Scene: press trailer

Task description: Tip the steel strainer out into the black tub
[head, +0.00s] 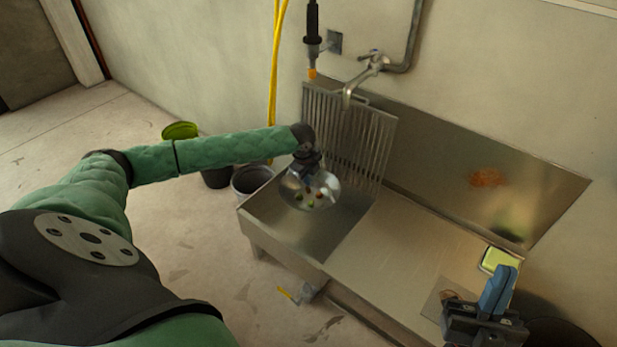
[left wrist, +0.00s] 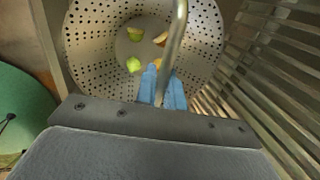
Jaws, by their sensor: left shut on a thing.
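The steel strainer (head: 318,199) is a perforated bowl over the left end of the sink. Several small green and orange scraps lie inside it; it also shows in the left wrist view (left wrist: 88,45). My left gripper (head: 308,168) is shut on the strainer's handle, with its blue fingers (left wrist: 162,88) around the steel bar. A black tub (head: 216,178) stands on the floor left of the sink, partly hidden by my left arm. My right gripper (head: 497,290) is at the lower right, above the counter; its finger gap is unclear.
A grey bucket (head: 250,180) stands between the black tub and the steel sink (head: 262,212). A slatted rack (head: 350,135) leans behind the strainer. A tap (head: 364,72) hangs above. A green sponge-like item (head: 496,260) lies on the right counter. Left floor is mostly clear.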

